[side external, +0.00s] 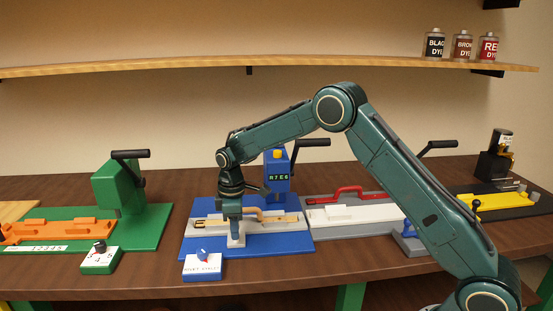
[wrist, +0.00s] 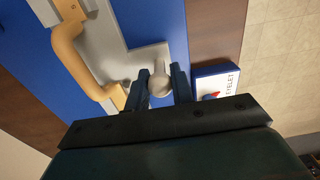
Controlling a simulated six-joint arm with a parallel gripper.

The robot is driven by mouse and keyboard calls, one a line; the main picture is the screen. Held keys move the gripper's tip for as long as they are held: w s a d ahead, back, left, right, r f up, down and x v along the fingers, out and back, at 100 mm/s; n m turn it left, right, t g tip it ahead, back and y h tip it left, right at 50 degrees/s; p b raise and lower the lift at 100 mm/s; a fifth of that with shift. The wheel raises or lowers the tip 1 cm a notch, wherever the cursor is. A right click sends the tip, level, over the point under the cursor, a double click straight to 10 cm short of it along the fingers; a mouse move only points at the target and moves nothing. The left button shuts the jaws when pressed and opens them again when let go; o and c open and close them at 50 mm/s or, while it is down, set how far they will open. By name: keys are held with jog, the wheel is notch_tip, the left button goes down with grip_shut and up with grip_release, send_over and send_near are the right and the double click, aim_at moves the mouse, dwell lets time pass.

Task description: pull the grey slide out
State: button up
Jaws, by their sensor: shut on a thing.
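The grey slide (side external: 285,228) lies on the blue station's base (side external: 205,213), in the middle of the side view. A tan handle (side external: 268,214) stands over it. My gripper (side external: 235,232) reaches down at the slide's front left. In the wrist view the grey slide (wrist: 121,52) and the tan handle (wrist: 70,57) lie beyond my gripper (wrist: 163,84). Its two fingers are shut on a round pale grey knob (wrist: 159,85) at the slide's edge. In the side view the fingers largely hide the knob.
A white block with a blue dial (side external: 203,266) stands in front of the blue base, close to my gripper. A green station (side external: 118,190) with orange parts is at left. A white-and-red station (side external: 350,214) adjoins at right. A shelf (side external: 200,64) runs behind.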

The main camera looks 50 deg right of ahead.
jog(key=shift+a, duration=0.1)
jog(key=shift+s+a, duration=1.25)
jog(key=shift+s+a, duration=0.5)
jog(key=shift+s, duration=0.05)
jog(key=shift+s+a, duration=0.1)
dwell(0.3)
jog(key=shift+s+a, duration=0.5)
jog(key=shift+a, duration=0.05)
jog(key=shift+o, duration=0.3)
